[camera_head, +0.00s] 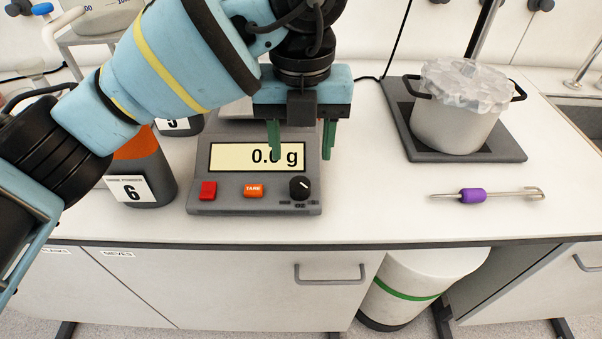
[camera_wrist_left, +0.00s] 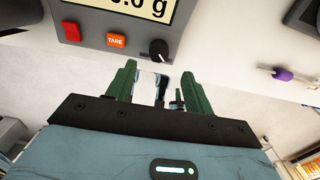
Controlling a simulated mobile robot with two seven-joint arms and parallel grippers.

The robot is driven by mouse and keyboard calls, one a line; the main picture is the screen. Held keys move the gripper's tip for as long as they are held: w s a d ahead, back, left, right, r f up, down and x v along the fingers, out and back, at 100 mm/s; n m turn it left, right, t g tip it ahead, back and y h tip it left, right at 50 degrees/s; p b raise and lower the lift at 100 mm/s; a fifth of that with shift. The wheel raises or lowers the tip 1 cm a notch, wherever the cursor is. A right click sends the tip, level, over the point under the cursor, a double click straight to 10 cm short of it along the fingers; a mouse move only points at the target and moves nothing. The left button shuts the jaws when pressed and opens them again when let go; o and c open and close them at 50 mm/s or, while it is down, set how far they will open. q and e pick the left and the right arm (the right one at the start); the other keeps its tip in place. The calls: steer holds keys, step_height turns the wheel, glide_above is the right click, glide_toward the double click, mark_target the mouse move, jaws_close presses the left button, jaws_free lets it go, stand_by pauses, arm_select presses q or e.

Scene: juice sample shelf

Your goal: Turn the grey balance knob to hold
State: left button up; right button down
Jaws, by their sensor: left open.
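The balance (camera_head: 260,160) stands on the bench, its display reading about "0.0 g", partly covered by one of my fingers. Its dark grey knob (camera_head: 300,187) is at the right of the front panel, with a pale pointer line tilted up to the right. Small labels by the knob are too small to read. The knob also shows in the left wrist view (camera_wrist_left: 159,50). My left gripper (camera_head: 301,150) is open and empty. In the head view its two green fingers hang in front of the display, above the knob in the picture. My right gripper is not in view.
On the panel are a red button (camera_head: 208,190) and an orange TARE button (camera_head: 253,190). A bottle labelled 6 (camera_head: 140,185) stands left of the balance. A covered pot (camera_head: 460,110) and a purple-handled tool (camera_head: 475,195) are to the right. The bench between is clear.

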mark_target(300, 182)
arm_select(q)
steer(key=shift+a, duration=0.1)
steer(key=shift+f, duration=3.85)
steer(key=c, duration=1)
steer(key=shift+o, duration=0.2)
